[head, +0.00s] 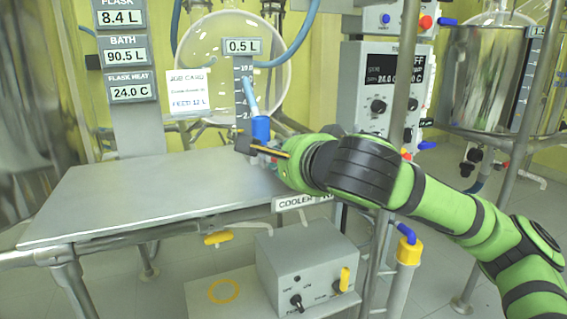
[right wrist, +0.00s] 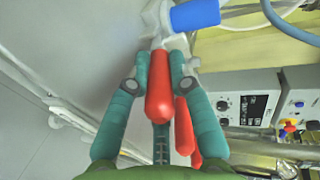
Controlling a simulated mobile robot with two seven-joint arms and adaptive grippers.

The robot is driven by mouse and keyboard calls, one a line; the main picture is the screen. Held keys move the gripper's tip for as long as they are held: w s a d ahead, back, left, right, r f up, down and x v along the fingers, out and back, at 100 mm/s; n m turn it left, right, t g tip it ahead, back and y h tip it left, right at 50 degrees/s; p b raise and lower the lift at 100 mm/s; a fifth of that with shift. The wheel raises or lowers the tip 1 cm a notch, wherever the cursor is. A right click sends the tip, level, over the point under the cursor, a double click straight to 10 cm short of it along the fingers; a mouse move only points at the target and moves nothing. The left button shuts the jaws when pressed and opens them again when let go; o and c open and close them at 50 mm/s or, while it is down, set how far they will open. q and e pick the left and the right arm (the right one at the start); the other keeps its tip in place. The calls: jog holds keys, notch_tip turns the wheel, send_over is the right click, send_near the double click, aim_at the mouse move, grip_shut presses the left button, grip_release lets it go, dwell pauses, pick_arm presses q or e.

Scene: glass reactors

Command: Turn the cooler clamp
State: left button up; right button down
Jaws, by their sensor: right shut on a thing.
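The cooler clamp shows in the right wrist view as a pale metal fitting with a long red handle (right wrist: 159,95). A second red bar (right wrist: 184,128) lies behind and to the right of the handle. My right gripper (right wrist: 164,68) has its two teal fingers on either side of the red handle and is shut on it. In the head view my right gripper (head: 262,150) is at the blue fitting above the table's right part; the arm and fingers hide most of the clamp. The blue fitting (right wrist: 195,14) also shows beside the clamp. My left gripper is not in view.
A bare metal table (head: 130,195) stands to the left. Below its right edge is the grey cooler box (head: 305,262) with knobs. A control panel (head: 385,85) and steel posts stand close behind my right arm. A steel vessel (head: 480,75) is at the right.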

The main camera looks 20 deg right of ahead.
dwell(0.5)
jog(key=c, duration=1.4)
grip_release()
jog(key=v, duration=0.7)
jog(key=shift+s+r, duration=0.1)
jog(key=shift+s, duration=0.15)
